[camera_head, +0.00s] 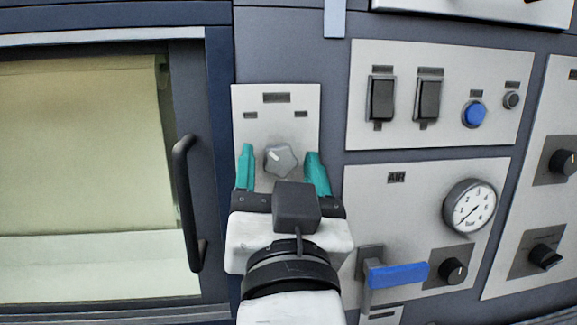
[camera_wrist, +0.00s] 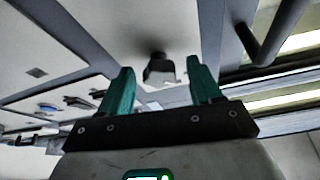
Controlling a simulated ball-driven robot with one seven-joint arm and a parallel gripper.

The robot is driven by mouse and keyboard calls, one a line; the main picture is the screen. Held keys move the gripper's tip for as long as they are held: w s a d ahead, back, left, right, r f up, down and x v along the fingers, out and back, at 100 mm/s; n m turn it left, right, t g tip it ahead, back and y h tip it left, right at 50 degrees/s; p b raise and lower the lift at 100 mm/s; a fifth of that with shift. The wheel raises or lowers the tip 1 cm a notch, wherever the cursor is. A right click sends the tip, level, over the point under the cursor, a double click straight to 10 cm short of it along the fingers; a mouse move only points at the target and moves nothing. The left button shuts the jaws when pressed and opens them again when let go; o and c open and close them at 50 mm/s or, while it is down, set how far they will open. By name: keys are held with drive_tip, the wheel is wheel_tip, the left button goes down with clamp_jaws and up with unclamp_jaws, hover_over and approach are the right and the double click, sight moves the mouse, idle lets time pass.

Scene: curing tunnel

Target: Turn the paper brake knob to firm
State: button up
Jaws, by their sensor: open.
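The paper brake knob (camera_head: 281,160) is a grey, lobed knob with a pale pointer mark that points to the upper left. It sits on a light plate (camera_head: 276,100) with a small label at the top and one on each side; the lettering is too small to read. My gripper (camera_head: 282,172) is open in front of the plate, with one teal finger on each side of the knob. In the wrist view the knob (camera_wrist: 159,70) shows beyond and between the two fingertips, apart from both. The fingers do not visibly touch it.
A window door with a black handle (camera_head: 187,205) is to the left. To the right are a panel with black rocker switches (camera_head: 381,99) and a blue button (camera_head: 474,113), and an air panel with a gauge (camera_head: 469,207) and a blue lever (camera_head: 397,275) close to my wrist.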

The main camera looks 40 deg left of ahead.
drive_tip(key=shift+c, duration=0.2)
drive_tip(key=c, duration=1)
drive_tip(key=shift+f+m+b, duration=0.1)
drive_tip(key=shift+m+b, duration=0.3)
drive_tip(key=shift+m, duration=0.1)
drive_tip(key=m+t+h+b, duration=0.1)
drive_tip(key=m+h+b, duration=0.1)
drive_tip(key=m, duration=0.2)
drive_tip(key=shift+s+a+f, duration=0.1)
drive_tip(key=m+h+b, duration=0.1)
drive_tip(key=m, duration=0.1)
drive_tip(key=m+h+b, duration=0.1)
drive_tip(key=m, duration=0.1)
drive_tip(key=m+t+h+b, duration=0.1)
drive_tip(key=m, duration=0.2)
drive_tip(key=shift+s+a+r+h+b, duration=0.1)
drive_tip(key=shift+r+h+b, duration=0.15)
drive_tip(key=shift+h+b, duration=0.1)
drive_tip(key=m+h, duration=0.1)
drive_tip(key=m, duration=0.2)
drive_tip(key=m+h+b, duration=0.1)
drive_tip(key=m, duration=0.2)
drive_tip(key=shift+r+g, duration=0.2)
drive_tip(key=shift+g, duration=0.2)
drive_tip(key=shift+r+m+g+h, duration=0.1)
drive_tip(key=shift+m+g+h, duration=0.4)
drive_tip(key=shift+m, duration=1.2)
